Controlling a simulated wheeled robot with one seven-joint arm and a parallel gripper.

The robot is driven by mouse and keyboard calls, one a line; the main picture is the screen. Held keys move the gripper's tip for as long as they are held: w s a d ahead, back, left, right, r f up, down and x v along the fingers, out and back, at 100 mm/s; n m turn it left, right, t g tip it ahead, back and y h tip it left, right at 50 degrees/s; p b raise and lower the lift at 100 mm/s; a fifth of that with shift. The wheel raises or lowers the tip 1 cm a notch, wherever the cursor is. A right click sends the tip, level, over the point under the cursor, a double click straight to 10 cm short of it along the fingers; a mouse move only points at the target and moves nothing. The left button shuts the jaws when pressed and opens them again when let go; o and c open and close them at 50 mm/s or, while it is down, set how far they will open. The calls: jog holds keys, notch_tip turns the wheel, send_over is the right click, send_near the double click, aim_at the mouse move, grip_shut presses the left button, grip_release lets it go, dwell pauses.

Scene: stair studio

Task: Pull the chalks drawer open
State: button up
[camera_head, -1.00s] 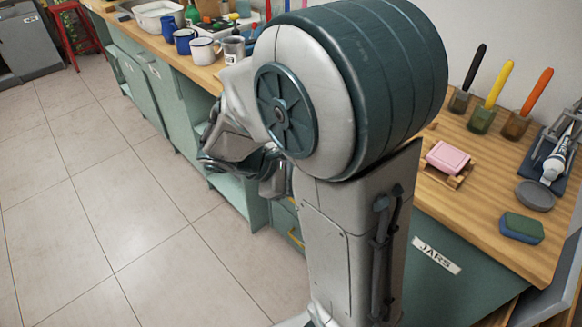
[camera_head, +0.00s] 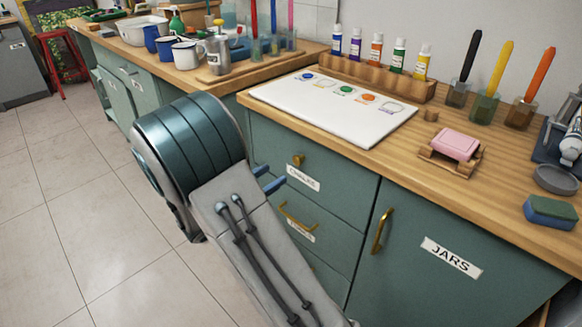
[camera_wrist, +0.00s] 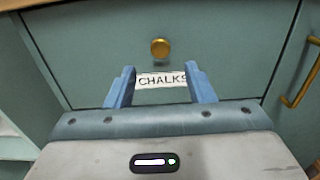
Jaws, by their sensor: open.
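The chalks drawer (camera_head: 335,186) is the top green drawer of the cabinet and looks shut. It has a round brass knob (camera_head: 298,160) above a white "CHALKS" label (camera_head: 303,177). In the wrist view the drawer front (camera_wrist: 220,50) fills the middle, with the knob (camera_wrist: 160,48) near the centre top. My gripper (camera_head: 265,177) is open in front of the drawer. In the wrist view my gripper (camera_wrist: 162,72) has its two blue fingers either side of the label, below the knob and not around it. Nothing is between the fingers except the view of the label.
A lower drawer with a brass bar handle (camera_head: 297,217) is below, and the "JARS" door (camera_head: 450,240) is to the right. The wooden counter (camera_head: 400,165) overhangs above, holding a white board (camera_head: 335,108), paint tubes and a pink soap (camera_head: 455,145). Open floor (camera_head: 70,220) lies left.

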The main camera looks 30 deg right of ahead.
aim_at(296, 161)
jog(key=b+x, duration=0.1)
jog(key=x, duration=0.7)
jog(key=shift+c, duration=0.3)
grip_shut()
